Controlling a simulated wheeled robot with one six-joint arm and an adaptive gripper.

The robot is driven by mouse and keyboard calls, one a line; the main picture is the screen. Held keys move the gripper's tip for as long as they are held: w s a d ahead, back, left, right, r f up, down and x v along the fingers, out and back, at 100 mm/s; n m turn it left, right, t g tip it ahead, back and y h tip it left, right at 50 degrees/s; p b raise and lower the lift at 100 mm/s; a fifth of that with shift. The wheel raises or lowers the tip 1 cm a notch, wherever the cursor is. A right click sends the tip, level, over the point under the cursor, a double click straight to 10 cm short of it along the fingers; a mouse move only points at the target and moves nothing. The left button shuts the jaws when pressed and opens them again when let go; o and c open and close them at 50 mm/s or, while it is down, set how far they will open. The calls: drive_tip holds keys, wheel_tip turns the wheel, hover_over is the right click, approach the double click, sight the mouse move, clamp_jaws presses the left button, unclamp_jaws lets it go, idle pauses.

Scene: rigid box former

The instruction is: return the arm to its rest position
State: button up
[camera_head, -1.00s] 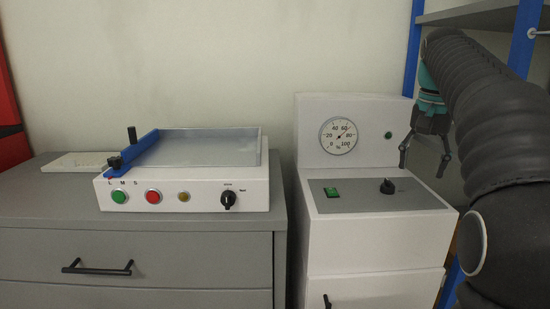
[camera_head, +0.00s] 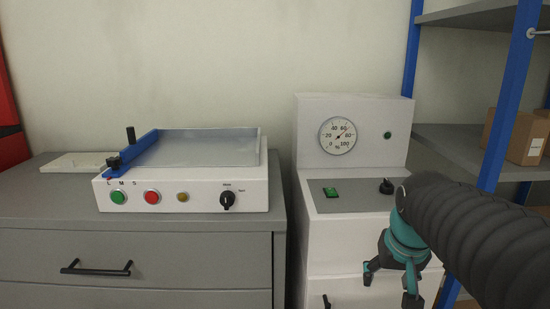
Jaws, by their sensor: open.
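My gripper (camera_head: 390,283) is at the lower right, in front of the white machine's lower front. Its dark fingers point down and stand apart, with nothing seen between them. My arm (camera_head: 475,225) comes in from the right edge, low in the picture, with a dark ribbed sleeve and a teal wrist. The sleeve hides part of the white machine's right side.
The white machine (camera_head: 355,235) has a gauge (camera_head: 338,136), a green switch (camera_head: 331,192) and a black knob (camera_head: 387,186). A box former (camera_head: 185,185) stands on the grey cabinet (camera_head: 50,220). A blue-framed shelf (camera_head: 470,150) with cardboard boxes (camera_head: 516,135) is at right.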

drive_tip(key=s+a+f+n, duration=0.1)
drive_tip(key=s+a+f, duration=0.1)
drive_tip(key=s, duration=0.3)
drive_tip(key=s+a+f+n+t, duration=0.1)
drive_tip(key=s+a+f, duration=0.1)
drive_tip(key=s, duration=0.4)
drive_tip(key=shift+s+a+t+y, duration=0.15)
drive_tip(key=shift+a+t+y, duration=0.15)
drive_tip(key=shift+a, duration=0.4)
